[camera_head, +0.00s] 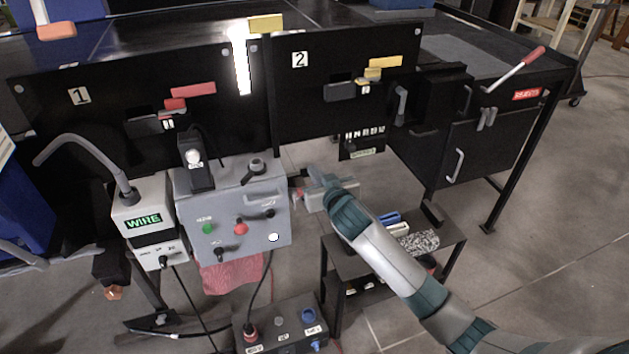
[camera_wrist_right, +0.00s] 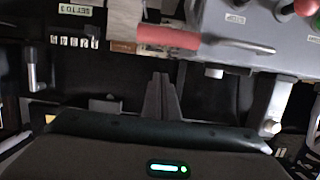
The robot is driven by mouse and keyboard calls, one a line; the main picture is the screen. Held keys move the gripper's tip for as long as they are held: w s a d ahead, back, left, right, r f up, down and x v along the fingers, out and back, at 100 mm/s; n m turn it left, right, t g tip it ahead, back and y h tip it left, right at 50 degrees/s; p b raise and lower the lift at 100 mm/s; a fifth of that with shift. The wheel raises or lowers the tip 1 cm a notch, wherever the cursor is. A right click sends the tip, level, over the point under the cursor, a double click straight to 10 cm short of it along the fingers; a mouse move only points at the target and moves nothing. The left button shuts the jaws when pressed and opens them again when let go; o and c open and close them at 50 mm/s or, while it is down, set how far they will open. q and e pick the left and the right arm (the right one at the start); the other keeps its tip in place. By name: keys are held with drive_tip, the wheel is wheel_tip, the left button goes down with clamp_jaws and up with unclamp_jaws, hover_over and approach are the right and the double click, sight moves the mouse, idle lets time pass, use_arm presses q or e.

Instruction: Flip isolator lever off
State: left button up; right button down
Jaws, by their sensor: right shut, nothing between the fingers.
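A red cylindrical grip (camera_wrist_right: 167,37), which looks like the isolator lever's handle, shows in the right wrist view beside the grey control box (camera_wrist_right: 225,18). In the head view, the control box (camera_head: 225,190) stands at centre left with green and red buttons and black knobs; the lever at its right side is mostly unclear there. My right gripper (camera_head: 313,177) is just right of the box, shut and empty. Its closed fingers show in the right wrist view (camera_wrist_right: 160,95), below the red grip in the picture and apart from it. My left gripper is not in view.
Black panels 1 (camera_head: 60,120) and 2 (camera_head: 300,100) stand behind. A WIRE unit (camera_head: 143,222) is left of the box. A low shelf stand (camera_head: 350,262) is under my right arm. A red-handled lever (camera_head: 520,66) is at the rejects cabinet (camera_head: 455,150). Open floor lies right.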

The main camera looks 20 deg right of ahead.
drive_tip(key=shift+p+x, duration=0.3)
drive_tip(key=shift+x, duration=0.75)
drive_tip(key=shift+w+f, duration=0.2)
drive_tip(key=shift+f, duration=0.05)
drive_tip(key=s+f+p, duration=0.1)
drive_tip(key=s+f, duration=0.1)
drive_tip(key=f, duration=0.1)
drive_tip(key=shift+p, duration=0.4)
drive_tip(key=shift+s+f, duration=0.1)
